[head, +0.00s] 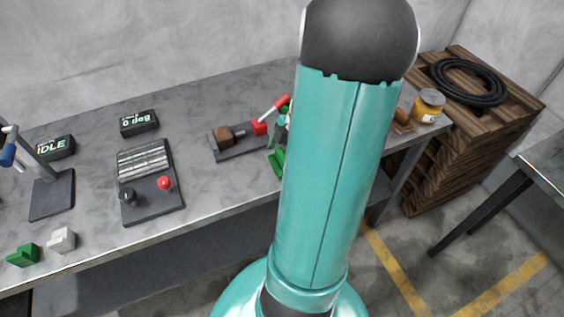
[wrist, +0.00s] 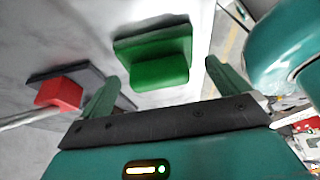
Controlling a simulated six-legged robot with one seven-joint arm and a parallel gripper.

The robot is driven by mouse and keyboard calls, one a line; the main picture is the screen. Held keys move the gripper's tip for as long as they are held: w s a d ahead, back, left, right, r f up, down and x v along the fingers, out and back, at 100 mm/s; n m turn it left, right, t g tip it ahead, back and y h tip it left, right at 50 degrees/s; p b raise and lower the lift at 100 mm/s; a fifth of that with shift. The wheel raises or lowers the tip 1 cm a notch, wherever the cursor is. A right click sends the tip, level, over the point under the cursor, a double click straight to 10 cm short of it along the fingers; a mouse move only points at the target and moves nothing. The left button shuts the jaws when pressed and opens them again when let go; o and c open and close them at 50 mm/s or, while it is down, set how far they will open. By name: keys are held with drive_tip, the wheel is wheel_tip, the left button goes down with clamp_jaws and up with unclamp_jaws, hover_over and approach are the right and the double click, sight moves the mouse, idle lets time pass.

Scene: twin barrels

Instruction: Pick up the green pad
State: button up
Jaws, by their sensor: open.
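The green pad (wrist: 155,50) lies on the grey bench top in the wrist view, a wide flat part with a raised block on its near side. My gripper (wrist: 162,72) is open, with one finger to the left of the pad and one to the right. The pad shows between the fingers; I cannot tell whether they touch it. In the head view a bright green piece, which looks like the same pad (head: 277,161), shows at the edge of my arm, which hides most of that spot and most of my gripper.
A clamp-like fixture with a red block (head: 260,127) stands left of the pad. A yellow jar (head: 428,106) stands to the right, near wooden pallets (head: 450,150).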

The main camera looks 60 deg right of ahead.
drive_tip(key=shift+x, duration=0.85)
drive_tip(key=c, duration=0.9)
drive_tip(key=shift+r, duration=0.15)
drive_tip(key=shift+r, duration=0.65)
drive_tip(key=s+a+r, duration=0.6)
drive_tip(key=r, duration=0.1)
drive_tip(key=s+a+r, duration=0.3)
drive_tip(key=s+r, duration=0.1)
drive_tip(key=shift+a+r, duration=0.25)
drive_tip(key=shift+a, duration=0.15)
